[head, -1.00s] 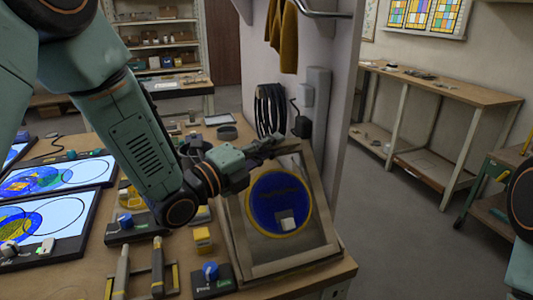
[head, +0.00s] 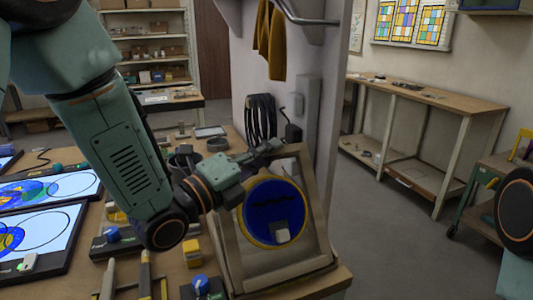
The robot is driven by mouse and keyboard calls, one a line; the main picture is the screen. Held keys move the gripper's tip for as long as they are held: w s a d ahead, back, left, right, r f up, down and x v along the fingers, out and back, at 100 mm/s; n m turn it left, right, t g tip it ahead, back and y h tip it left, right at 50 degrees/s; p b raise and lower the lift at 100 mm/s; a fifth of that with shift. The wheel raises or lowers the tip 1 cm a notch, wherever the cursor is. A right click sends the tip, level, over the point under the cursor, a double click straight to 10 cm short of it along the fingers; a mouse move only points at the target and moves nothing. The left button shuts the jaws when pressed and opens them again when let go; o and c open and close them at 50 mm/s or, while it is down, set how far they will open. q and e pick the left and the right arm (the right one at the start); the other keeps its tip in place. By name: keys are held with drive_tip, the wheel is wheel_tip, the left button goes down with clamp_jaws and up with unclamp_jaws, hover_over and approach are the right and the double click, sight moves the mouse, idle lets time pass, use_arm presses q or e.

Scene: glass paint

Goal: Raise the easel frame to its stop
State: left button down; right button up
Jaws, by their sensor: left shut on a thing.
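The easel frame (head: 314,206) is a wooden frame holding a panel with a round blue disc (head: 274,211) edged in yellow. It stands tilted up at the right end of the workbench. My left gripper (head: 268,150) is shut on the top edge of the easel frame. The arm and wrist hide the frame's upper left part. A small pale block (head: 282,232) shows at the lower part of the disc. My right gripper is out of view; only part of my right arm shows at the right edge.
Glowing panels with coloured glass (head: 45,187) lie on the workbench at left. A blue-knobbed box (head: 203,287) and a yellow block (head: 192,252) sit near the frame's left side. A black cable coil (head: 261,118) hangs behind.

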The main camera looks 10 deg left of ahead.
use_arm(q)
drive_tip(key=shift+r, duration=0.35)
drive_tip(key=c, duration=1.4)
unclamp_jaws()
drive_tip(key=shift+s+f, duration=0.1)
drive_tip(key=shift+o, duration=0.2)
drive_tip(key=shift+f, duration=0.1)
drive_tip(key=shift+f, duration=0.1)
drive_tip(key=v, duration=0.5)
drive_tip(key=shift+a, duration=0.15)
drive_tip(key=r+v, duration=0.1)
drive_tip(key=v, duration=0.5)
drive_tip(key=shift+s+f, duration=0.2)
drive_tip(key=shift+f, duration=0.3)
